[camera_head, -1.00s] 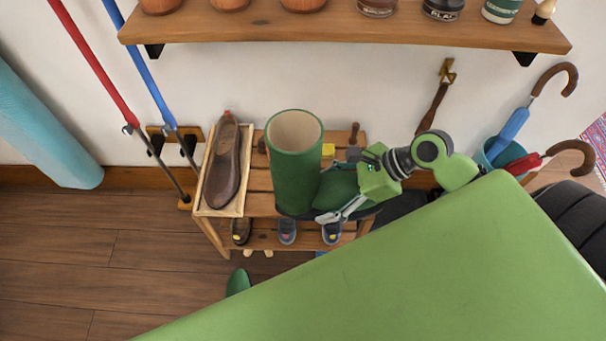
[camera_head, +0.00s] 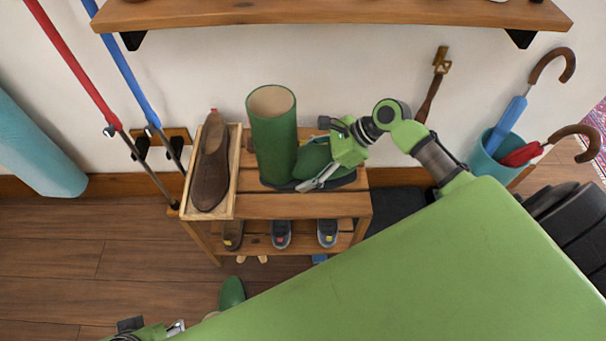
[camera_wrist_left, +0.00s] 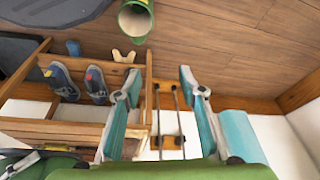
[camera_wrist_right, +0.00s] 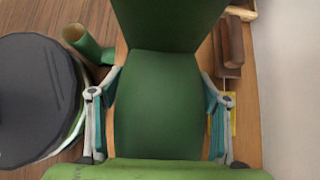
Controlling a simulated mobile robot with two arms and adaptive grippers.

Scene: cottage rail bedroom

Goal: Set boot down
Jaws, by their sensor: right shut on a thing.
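A tall green boot (camera_head: 274,140) stands upright over the top of the wooden rack (camera_head: 290,206), to the right of a brown shoe. My right gripper (camera_head: 320,176) is shut on its foot; the right wrist view shows a finger on each side of the boot (camera_wrist_right: 160,100). I cannot tell whether its sole touches the slats. A second green boot (camera_head: 232,292) is on the floor in front of the rack, partly hidden by my body; the left wrist view shows its open top (camera_wrist_left: 135,20). My left gripper (camera_wrist_left: 158,88) is open and empty, low at the left.
The brown shoe (camera_head: 210,178) lies in a wooden tray (camera_head: 228,208) on the rack's left end. Small shoes (camera_head: 281,234) fill the lower shelf. A wall shelf (camera_head: 330,12) hangs above. A teal umbrella bin (camera_head: 496,152) stands right; poles (camera_head: 75,70) lean left.

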